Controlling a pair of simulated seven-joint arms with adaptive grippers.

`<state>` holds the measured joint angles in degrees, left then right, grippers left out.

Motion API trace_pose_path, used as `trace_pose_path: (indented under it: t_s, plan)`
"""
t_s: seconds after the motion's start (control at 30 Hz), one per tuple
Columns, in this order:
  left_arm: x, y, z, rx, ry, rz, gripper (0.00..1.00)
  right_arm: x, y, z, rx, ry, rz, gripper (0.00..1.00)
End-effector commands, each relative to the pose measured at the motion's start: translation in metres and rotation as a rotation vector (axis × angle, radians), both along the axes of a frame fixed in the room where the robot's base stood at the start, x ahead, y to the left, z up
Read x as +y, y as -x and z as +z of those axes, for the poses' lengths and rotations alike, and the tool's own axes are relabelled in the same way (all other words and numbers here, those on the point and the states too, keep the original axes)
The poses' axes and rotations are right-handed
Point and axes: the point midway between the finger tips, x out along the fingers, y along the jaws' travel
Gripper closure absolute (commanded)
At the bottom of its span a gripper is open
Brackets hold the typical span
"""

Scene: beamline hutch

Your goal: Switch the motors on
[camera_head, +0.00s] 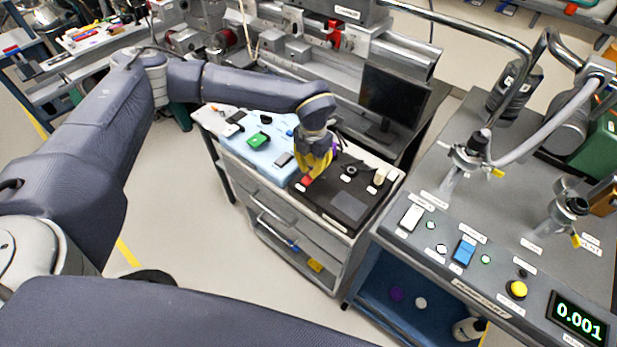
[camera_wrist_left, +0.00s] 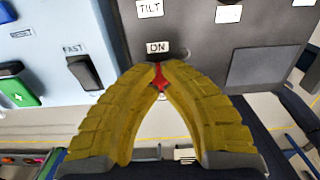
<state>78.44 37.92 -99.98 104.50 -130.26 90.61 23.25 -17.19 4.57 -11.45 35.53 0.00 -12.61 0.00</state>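My left gripper (camera_head: 310,170), with yellow fingers, reaches down over the dark control box (camera_head: 330,208) on the cart top. In the left wrist view its fingertips (camera_wrist_left: 158,70) come together right at a small red switch part (camera_wrist_left: 160,76), just below a label reading "ON" (camera_wrist_left: 158,48). The red part also shows in the head view (camera_head: 306,181) beside the fingertips. The fingers hide much of it, so I cannot tell its position or whether they touch it. My right gripper is not in view.
A light blue panel (camera_head: 238,150) with a green switch (camera_wrist_left: 25,85) and a black "FAST" switch (camera_wrist_left: 85,72) adjoins the box. A monitor (camera_head: 393,97) stands behind. At right, a grey bench carries a blue switch (camera_head: 464,251), a yellow button (camera_head: 516,289) and a display (camera_head: 578,317) reading 0.001.

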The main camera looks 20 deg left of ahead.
Motion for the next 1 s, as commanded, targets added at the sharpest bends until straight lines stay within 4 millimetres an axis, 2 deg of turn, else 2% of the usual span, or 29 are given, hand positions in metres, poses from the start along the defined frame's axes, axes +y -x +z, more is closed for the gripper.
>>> trace_pose_path:
  t_s: [1.0]
  plan:
    - [0.0, 0.0, -0.013, 0.0, 0.0, 0.0, 1.0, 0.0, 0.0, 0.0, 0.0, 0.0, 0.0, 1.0]
